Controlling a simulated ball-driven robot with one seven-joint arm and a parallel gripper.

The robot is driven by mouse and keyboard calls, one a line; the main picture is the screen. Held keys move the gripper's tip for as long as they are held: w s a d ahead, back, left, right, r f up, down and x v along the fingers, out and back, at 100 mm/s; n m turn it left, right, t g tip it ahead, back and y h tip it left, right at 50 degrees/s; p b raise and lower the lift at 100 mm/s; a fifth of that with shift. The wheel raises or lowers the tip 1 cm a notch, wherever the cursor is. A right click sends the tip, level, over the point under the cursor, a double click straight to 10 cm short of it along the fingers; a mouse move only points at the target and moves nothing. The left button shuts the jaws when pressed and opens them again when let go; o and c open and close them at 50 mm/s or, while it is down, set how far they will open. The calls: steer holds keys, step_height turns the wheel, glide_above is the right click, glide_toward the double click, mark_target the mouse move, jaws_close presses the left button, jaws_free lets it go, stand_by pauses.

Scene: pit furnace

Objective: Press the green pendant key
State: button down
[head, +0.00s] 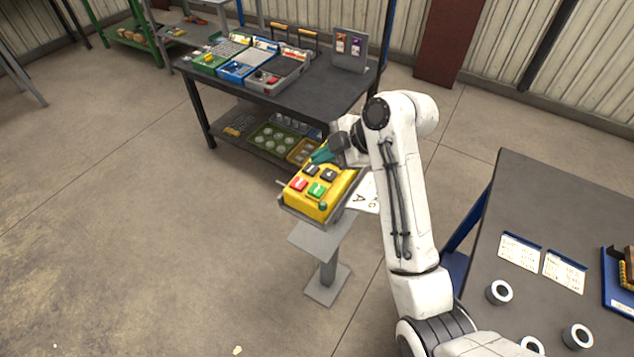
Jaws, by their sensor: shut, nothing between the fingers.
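A yellow pendant box (327,207) sits tilted on a grey pedestal (328,270) in the middle of the head view. Its top carries a green key (317,190) at the front right, a red key (299,184) to the left of it, and dark keys (328,174) behind. My gripper (318,156) is shut and empty, with its teal fingers over the back edge of the box, behind the green key. I cannot tell whether the fingertips touch the box. The green key is in clear view.
A dark workbench (340,98) with coloured trays (235,69) stands behind. At the right a grey table (520,200) holds cards and several metal rings (499,292). A white lettered sheet (365,195) shows beside the pendant. The floor to the left is clear.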

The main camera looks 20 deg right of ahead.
mark_target(321, 190)
steer(key=shift+w+a+r+n, duration=0.1)
steer(key=shift+w+r+n, duration=0.2)
steer(key=shift+r, duration=0.2)
steer(key=shift+f, duration=0.2)
steer(key=shift+f+b, duration=2.4)
steer(key=shift+f, duration=1.85)
steer(key=shift+f, duration=0.4)
